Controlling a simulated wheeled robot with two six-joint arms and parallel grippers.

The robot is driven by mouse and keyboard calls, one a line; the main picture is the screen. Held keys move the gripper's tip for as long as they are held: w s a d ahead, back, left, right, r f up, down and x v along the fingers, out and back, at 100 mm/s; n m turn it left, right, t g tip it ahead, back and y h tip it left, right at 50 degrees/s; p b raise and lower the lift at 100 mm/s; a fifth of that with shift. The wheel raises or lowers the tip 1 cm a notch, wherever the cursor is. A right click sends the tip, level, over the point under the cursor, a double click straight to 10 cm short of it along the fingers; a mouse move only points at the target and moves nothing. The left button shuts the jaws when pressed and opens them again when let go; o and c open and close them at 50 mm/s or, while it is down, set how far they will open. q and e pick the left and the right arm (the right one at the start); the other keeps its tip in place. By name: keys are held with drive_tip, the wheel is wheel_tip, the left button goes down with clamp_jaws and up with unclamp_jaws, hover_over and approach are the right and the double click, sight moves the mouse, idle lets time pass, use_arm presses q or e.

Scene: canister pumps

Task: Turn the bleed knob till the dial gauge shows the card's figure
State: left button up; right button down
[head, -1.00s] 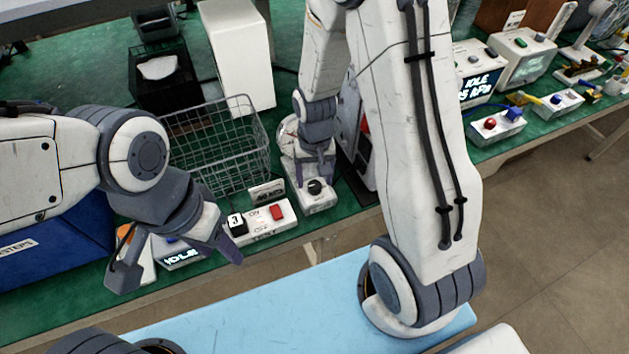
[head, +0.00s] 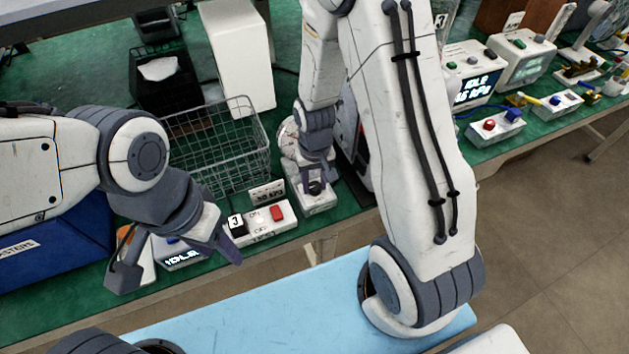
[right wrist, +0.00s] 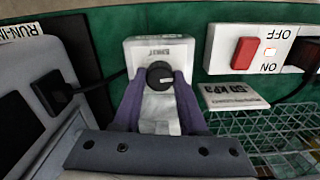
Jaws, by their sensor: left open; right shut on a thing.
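The black bleed knob (right wrist: 160,75) with a white pointer mark sits on a white housing (right wrist: 158,50) in the right wrist view. My right gripper (right wrist: 161,79) is shut on the knob, one purple finger on each side. In the head view my right gripper (head: 316,180) stands over the same housing (head: 317,202). The round dial gauge (head: 287,135) is mostly hidden behind my right arm, so its needle cannot be read. The card (head: 266,192) stands behind the switch box and seems to read 50 kPa. My left gripper (head: 180,268) is open and empty at the bench's front edge.
A white switch box (head: 262,223) with a red rocker is left of the knob housing in the head view. A wire basket (head: 215,145) stands behind it. A dark-fronted unit (right wrist: 40,85) is close beside my right gripper in the wrist view.

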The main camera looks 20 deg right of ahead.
sight(315, 186)
drive_tip(key=shift+n, duration=0.6)
drive_tip(key=shift+c, duration=2.2)
unclamp_jaws()
drive_tip(key=shift+r, duration=0.1)
wheel_tip(315, 186, up, 10)
drive_tip(key=shift+r, duration=0.2)
